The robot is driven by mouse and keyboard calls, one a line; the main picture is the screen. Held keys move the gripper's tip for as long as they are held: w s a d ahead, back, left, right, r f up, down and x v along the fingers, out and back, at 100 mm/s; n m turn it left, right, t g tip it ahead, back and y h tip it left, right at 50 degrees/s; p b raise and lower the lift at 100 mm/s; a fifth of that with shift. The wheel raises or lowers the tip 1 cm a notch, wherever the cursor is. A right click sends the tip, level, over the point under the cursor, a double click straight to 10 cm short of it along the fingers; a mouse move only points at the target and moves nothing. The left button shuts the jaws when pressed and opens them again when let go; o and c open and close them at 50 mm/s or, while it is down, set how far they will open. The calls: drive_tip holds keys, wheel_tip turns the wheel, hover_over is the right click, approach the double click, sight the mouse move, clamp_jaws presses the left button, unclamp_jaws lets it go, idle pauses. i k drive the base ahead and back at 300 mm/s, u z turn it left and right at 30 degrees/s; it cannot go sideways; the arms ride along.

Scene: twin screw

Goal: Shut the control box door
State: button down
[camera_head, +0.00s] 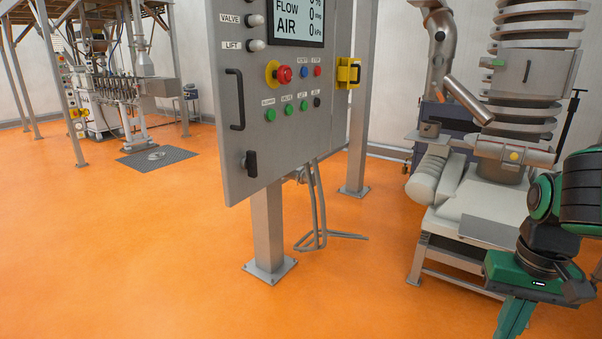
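The grey control box (285,150) stands on a metal post left of centre, its top cut off by the frame. Its front panel carries a display, switches and coloured buttons. A dark bar handle (236,99) and a black latch knob (250,163) sit near the panel's left edge. I cannot tell from this view how far the door stands from the box body. My gripper (514,318), green and black, hangs at the lower right, well apart from the box and its handle. Its fingers point down and run to the bottom edge, so their opening is unclear.
A spiral metal machine (525,90) on a pale base stands at the right, behind my arm. The box's post (268,230) and loose cables (320,215) stand on the orange floor. The floor is clear in front and to the left.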

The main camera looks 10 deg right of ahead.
sight(243, 36)
drive_tip(key=z, duration=0.15)
drive_tip(key=i, duration=1)
drive_tip(key=u, duration=0.05)
